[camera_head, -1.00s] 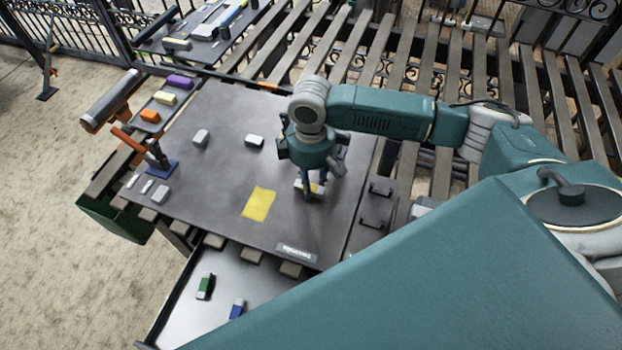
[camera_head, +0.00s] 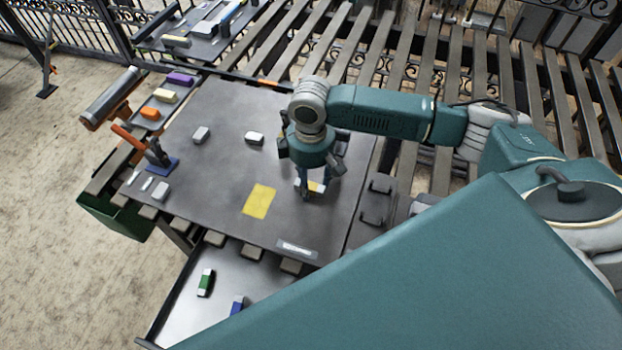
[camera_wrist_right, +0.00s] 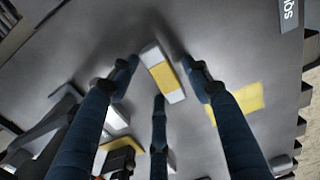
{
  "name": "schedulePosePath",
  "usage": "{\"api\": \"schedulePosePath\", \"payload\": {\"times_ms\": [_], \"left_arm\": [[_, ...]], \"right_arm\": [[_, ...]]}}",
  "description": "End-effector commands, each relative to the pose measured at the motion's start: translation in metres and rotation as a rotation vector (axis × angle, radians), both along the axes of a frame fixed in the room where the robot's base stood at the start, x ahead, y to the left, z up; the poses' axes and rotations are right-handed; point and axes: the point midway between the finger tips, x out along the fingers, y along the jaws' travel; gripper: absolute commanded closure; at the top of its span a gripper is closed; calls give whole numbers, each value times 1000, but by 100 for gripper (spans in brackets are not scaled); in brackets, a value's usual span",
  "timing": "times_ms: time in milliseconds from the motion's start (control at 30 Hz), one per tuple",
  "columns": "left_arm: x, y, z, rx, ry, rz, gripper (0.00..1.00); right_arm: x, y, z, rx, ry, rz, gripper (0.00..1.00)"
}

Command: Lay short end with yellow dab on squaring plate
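A short pale grey piece with a yellow dab across its middle (camera_wrist_right: 162,72) lies on the dark flat plate (camera_head: 225,130); in the head view the piece (camera_head: 316,186) is partly hidden by my fingers. My right gripper (camera_head: 310,190) points down over it. In the right wrist view its fingers (camera_wrist_right: 162,85) are spread, with gaps between them and the piece, so it looks open and empty. A yellow rectangle (camera_head: 258,201) is marked on the plate, left of the gripper in the head view. My left gripper is not in view.
Grey pieces (camera_head: 201,134) and (camera_head: 254,138) lie on the plate. A blue-based clamp with an orange handle (camera_head: 158,155) stands at its left edge. A lower tray (camera_head: 190,310) holds green and blue pieces. A slatted rack (camera_head: 450,90) lies behind. The plate's middle is mostly clear.

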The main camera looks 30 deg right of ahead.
Motion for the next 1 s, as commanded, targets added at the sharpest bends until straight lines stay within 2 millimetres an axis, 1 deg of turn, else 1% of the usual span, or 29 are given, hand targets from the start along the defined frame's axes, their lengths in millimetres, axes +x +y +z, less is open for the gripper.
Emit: {"api": "schedulePosePath", "payload": {"times_ms": [233, 367, 467, 700, 800, 900, 1000], "left_arm": [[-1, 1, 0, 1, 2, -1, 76], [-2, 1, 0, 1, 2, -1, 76], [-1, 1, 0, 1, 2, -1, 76], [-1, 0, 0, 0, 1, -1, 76], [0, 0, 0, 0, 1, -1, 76], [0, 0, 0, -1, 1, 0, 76], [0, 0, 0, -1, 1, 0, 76]], "right_arm": [[-1, 0, -1, -1, 2, 0, 49], [0, 0, 6, 1, 0, 0, 49], [0, 0, 21, 1, -1, 1, 49], [1, 0, 73, 1, -4, 1, 49], [1, 0, 92, 2, -4, 1, 49], [0, 1, 106, 1, -1, 1, 49], [0, 0, 115, 0, -1, 0, 49]]}}
